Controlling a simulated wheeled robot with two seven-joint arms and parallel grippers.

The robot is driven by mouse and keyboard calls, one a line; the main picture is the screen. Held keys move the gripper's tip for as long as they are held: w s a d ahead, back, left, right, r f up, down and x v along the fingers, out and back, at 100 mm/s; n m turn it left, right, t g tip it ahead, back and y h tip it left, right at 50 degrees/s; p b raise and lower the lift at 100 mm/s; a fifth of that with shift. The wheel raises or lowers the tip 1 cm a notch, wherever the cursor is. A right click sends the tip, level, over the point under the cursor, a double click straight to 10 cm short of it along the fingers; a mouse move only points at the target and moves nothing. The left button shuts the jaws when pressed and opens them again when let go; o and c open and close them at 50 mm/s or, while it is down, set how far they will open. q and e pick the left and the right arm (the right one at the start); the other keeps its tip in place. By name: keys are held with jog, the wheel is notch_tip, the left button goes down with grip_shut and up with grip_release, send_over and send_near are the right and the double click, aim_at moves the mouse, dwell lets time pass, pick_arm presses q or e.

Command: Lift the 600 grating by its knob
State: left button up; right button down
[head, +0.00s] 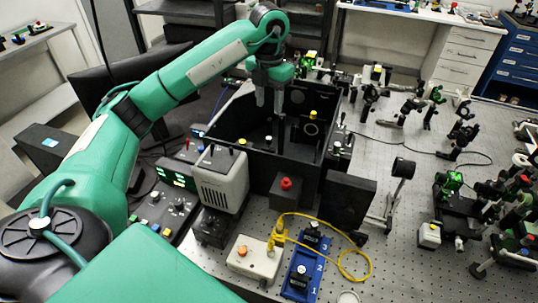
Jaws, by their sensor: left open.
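My left gripper (270,106) points down over the open black box (230,122), its two fingers apart with nothing between them. Inside the box, a small piece with a pale yellowish knob (268,139) stands below the fingers, and a dark upright mount with a yellow knob (312,115) stands to their right. A blue rack (305,262) marked 1, 2 and 3 stands at the front, with a dark knobbed block (300,279) near 1 and another (314,231) near 3. Labels are too small to read, so I cannot tell which piece is the 600 grating. My right gripper is out of view.
A grey lamp housing (220,180) stands left of the box's front. A red-knobbed black block (286,190) and a dark panel (349,204) stand in front. A yellow cable (350,262) loops beside the rack.

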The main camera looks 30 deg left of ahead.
pick_arm(q)
send_over(268, 138)
notch_tip(268, 138, down, 5)
jog(key=shift+w+d+f, duration=0.1)
jog(key=shift+d+f, duration=0.05)
jog(key=shift+f, duration=0.05)
jog(key=shift+f+p, duration=0.3)
jog(key=shift+f, duration=0.15)
jog(key=shift+f+p, duration=0.4)
jog(key=shift+p, duration=0.05)
notch_tip(268, 138, down, 3)
jog(key=shift+p, duration=0.95)
jog(key=shift+f, duration=0.75)
grip_shut()
